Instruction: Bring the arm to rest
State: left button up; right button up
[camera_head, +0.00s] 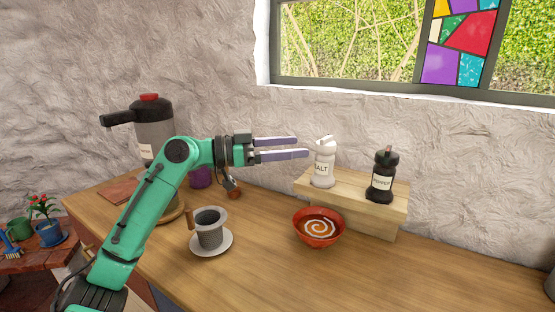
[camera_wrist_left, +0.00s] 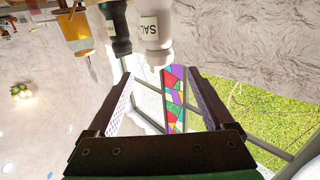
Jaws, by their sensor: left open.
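My left arm is green and comes in from the lower left in the head view. Its gripper (camera_head: 302,147) is open and empty, held in the air above the counter (camera_head: 290,275), with its fingers pointing right toward the white salt shaker (camera_head: 323,172). In the picture the fingertips end just left of the shaker's top; I cannot tell the gap in depth. In the left wrist view the two fingers (camera_wrist_left: 163,85) are spread with nothing between them, and the salt shaker (camera_wrist_left: 153,25) shows upside down beyond. My right gripper is not in view.
The salt shaker and a black pepper mill (camera_head: 382,178) stand on a wooden riser (camera_head: 350,213). A red bowl of soup (camera_head: 319,228) is in front. A grey cup (camera_head: 209,230) on a white saucer (camera_head: 225,248) and a dispenser (camera_head: 150,130) stand left. The counter's front right is clear.

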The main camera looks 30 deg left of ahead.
pick_arm(q)
jog(key=v, duration=0.3)
jog(key=shift+s, duration=0.1)
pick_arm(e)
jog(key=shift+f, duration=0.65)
pick_arm(q)
jog(key=shift+a, duration=0.1)
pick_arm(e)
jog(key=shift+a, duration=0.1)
